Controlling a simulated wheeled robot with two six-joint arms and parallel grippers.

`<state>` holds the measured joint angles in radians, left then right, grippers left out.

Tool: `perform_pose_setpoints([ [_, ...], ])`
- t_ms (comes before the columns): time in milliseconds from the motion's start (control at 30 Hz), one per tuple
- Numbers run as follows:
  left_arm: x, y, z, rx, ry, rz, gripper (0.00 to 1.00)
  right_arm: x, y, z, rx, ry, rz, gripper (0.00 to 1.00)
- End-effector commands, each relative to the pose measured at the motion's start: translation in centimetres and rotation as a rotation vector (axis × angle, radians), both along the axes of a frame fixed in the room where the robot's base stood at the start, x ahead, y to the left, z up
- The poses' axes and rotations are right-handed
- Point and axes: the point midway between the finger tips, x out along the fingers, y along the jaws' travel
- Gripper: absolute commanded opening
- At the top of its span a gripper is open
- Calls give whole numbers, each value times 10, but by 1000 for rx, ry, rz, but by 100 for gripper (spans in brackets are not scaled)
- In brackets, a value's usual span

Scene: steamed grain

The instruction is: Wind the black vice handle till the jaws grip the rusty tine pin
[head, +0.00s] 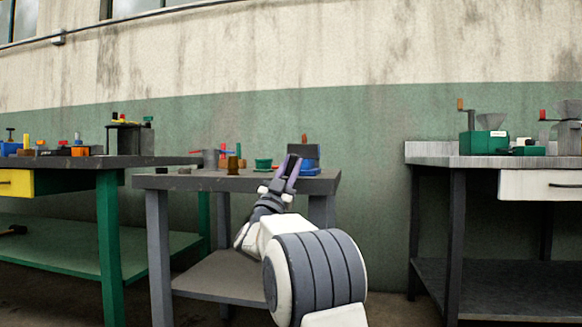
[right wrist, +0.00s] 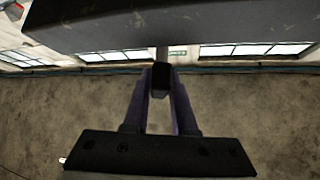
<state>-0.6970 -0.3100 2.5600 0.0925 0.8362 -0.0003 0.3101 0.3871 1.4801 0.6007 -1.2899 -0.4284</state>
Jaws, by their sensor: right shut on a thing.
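My right gripper (head: 291,168) reaches the right end of the middle table in the head view. A rust-brown upright piece (head: 304,139), perhaps the tine pin, shows above the blue block. In the right wrist view, my fingers (right wrist: 161,82) are shut on a small black piece, which looks like the black vice handle (right wrist: 161,76). A thin grey rod (right wrist: 162,54) runs up from it. The jaws' gap on the pin is too small to tell. My left gripper is out of view.
The middle table (head: 180,183) also holds a grey pot (head: 211,159), a brown cup (head: 232,165) and a green bowl (head: 263,164). Cluttered benches stand left (head: 70,162) and right (head: 430,160). A dark slab (right wrist: 150,22) crosses the top of the right wrist view.

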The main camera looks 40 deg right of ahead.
Motion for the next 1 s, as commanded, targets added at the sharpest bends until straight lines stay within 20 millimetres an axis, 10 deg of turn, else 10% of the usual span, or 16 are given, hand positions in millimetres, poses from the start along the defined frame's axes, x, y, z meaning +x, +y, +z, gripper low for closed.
perform_pose_setpoints([
  [67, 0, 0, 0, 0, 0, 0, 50, -2, -1, 2, -1, -6, -1, 0],
  [100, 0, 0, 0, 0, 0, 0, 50, -2, -1, 2, -1, -6, -1, 33],
  [133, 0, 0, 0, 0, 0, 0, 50, -2, -1, 2, -1, -6, -2, 38],
  [567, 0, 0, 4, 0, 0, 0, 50, -2, 6, -4, 0, 1, 1, 38],
  [1000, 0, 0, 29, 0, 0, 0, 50, -27, 57, -55, 0, 1, 1, 38],
])
